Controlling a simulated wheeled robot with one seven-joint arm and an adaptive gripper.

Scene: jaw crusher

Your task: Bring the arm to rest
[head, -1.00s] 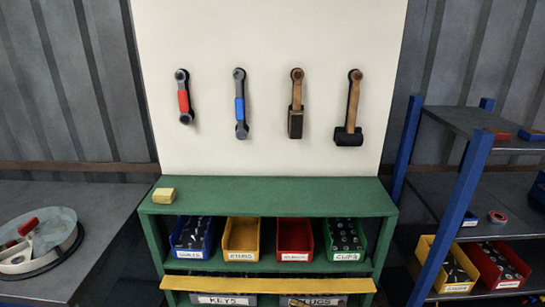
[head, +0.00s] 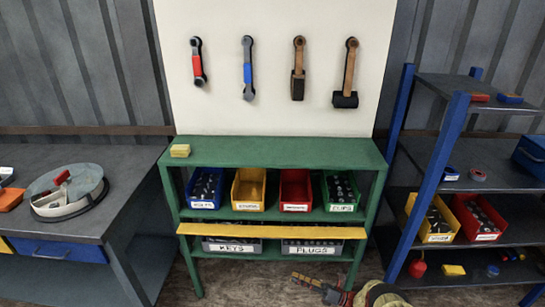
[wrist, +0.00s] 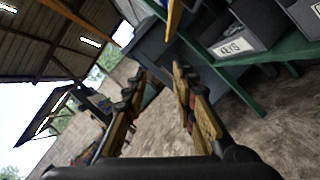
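My gripper (head: 307,281) shows at the bottom of the head view, low over the floor in front of the green shelf unit (head: 270,152). In the wrist view my gripper (wrist: 155,88) has its two yellow and black fingers spread apart with a clear gap between them. Nothing is held in it. Part of my arm shows behind it at the bottom edge of the head view.
A blue-legged rack (head: 438,170) stands on the right and a grey workbench (head: 110,190) on the left. The green unit holds coloured bins and a grey KEYS box (head: 232,246). A yellow bar (head: 270,230) crosses its front. Open floor lies before it.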

